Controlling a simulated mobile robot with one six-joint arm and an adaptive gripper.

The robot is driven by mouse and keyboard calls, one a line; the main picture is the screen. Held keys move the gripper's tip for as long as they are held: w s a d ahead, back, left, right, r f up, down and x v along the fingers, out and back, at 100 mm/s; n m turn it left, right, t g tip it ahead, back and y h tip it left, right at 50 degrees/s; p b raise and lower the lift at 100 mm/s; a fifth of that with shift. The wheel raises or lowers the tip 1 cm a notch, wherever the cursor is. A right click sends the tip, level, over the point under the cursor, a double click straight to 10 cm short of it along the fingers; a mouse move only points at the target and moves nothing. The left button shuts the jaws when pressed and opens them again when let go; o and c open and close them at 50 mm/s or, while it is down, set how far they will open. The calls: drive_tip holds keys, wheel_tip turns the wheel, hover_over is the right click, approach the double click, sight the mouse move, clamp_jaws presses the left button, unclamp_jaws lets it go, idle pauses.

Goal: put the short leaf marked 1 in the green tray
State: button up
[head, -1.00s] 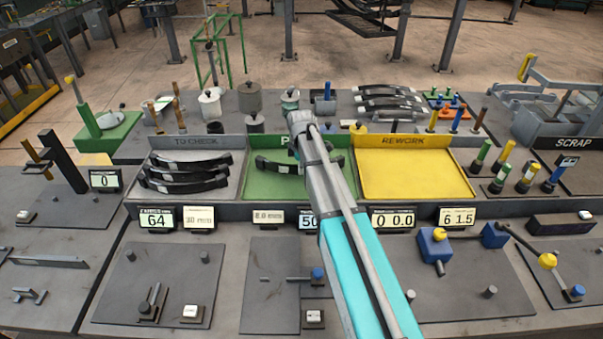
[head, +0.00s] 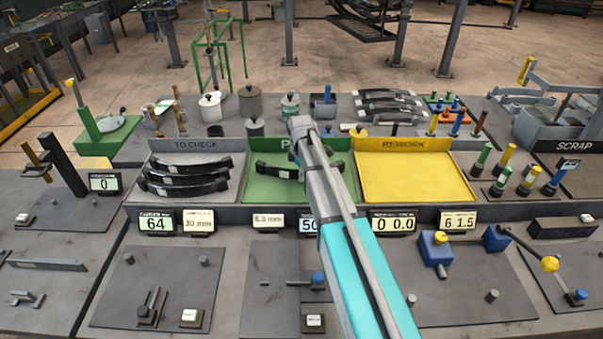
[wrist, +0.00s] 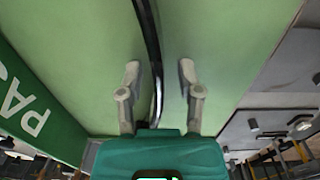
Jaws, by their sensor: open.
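A dark curved leaf (head: 274,171) lies in the green tray (head: 262,187), partly hidden behind my arm in the head view. In the wrist view, the leaf (wrist: 150,40) runs lengthwise between the two fingers of my gripper (wrist: 160,80), over the green tray floor (wrist: 215,40). My gripper is open, with a gap between each finger and the leaf. In the head view the fingers are hidden behind my arm. Several dark leaves (head: 185,178) lie stacked in the grey TO CHECK tray (head: 232,185). No number can be read on any leaf.
The yellow REWORK tray (head: 415,180) at the right is empty. More dark leaves (head: 388,103) are stacked behind it. Lidded pots (head: 250,100) stand behind the trays. Coloured-handled tools (head: 515,165) stand at the right, near the SCRAP sign (head: 573,147).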

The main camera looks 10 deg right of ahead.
drive_tip(key=shift+r, duration=0.15)
wheel_tip(320, 180, up, 12)
drive_tip(key=p, duration=1.2)
drive_tip(key=shift+s, duration=0.15)
idle(0.7)
drive_tip(key=s+m, duration=1.6)
drive_tip(key=s, duration=0.8)
drive_tip(key=shift+s+d, duration=0.15)
drive_tip(key=shift+d, duration=0.1)
